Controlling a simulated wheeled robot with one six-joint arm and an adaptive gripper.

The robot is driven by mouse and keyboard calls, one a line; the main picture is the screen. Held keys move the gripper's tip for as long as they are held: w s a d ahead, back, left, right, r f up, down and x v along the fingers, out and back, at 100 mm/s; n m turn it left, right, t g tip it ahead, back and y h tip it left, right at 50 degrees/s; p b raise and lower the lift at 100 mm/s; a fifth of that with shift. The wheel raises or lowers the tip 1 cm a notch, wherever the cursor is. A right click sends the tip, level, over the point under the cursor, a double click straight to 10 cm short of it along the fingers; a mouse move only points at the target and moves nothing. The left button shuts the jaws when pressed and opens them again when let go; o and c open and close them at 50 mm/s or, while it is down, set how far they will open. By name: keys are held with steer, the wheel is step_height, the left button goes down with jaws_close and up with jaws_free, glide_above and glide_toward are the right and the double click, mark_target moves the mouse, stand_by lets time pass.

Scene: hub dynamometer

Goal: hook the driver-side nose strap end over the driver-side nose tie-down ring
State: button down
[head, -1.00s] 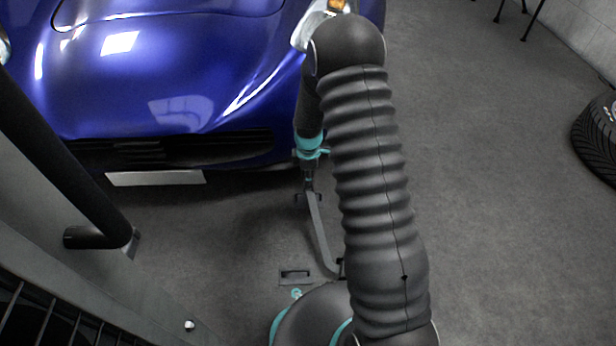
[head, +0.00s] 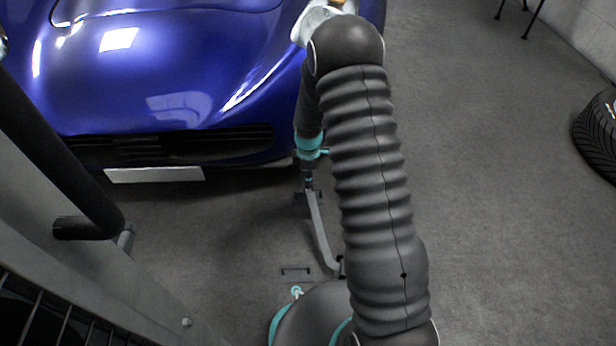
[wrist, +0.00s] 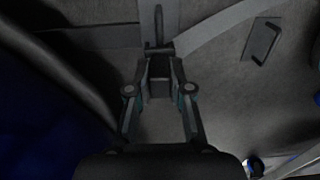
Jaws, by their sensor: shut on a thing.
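My gripper (head: 309,184) points down at the floor in front of the blue car's nose, near its right corner in the head view. In the wrist view its fingers (wrist: 159,76) are shut on a dark piece, which I take as the strap end (wrist: 159,88). A grey strap (head: 321,232) runs from the gripper down across the floor towards my base; a grey band (wrist: 230,23) also runs off to the upper right in the wrist view. I cannot clearly make out the tie-down ring; dark hardware just beyond the fingertips is too dim to identify.
The blue car (head: 170,85) fills the upper left, with a white plate (head: 154,175) under its grille. A dark floor bracket (head: 296,270) lies near my base; it also shows in the wrist view (wrist: 262,41). A grey frame stands at left. A tyre (head: 597,138) lies far right; floor between is clear.

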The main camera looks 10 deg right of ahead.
steer(key=shift+f+b, duration=0.5)
steer(key=shift+f, duration=0.3)
steer(key=c, duration=1)
jaws_free()
steer(key=shift+r, duration=0.1)
step_height(320, 180, up, 12)
steer(key=shift+f, duration=0.1)
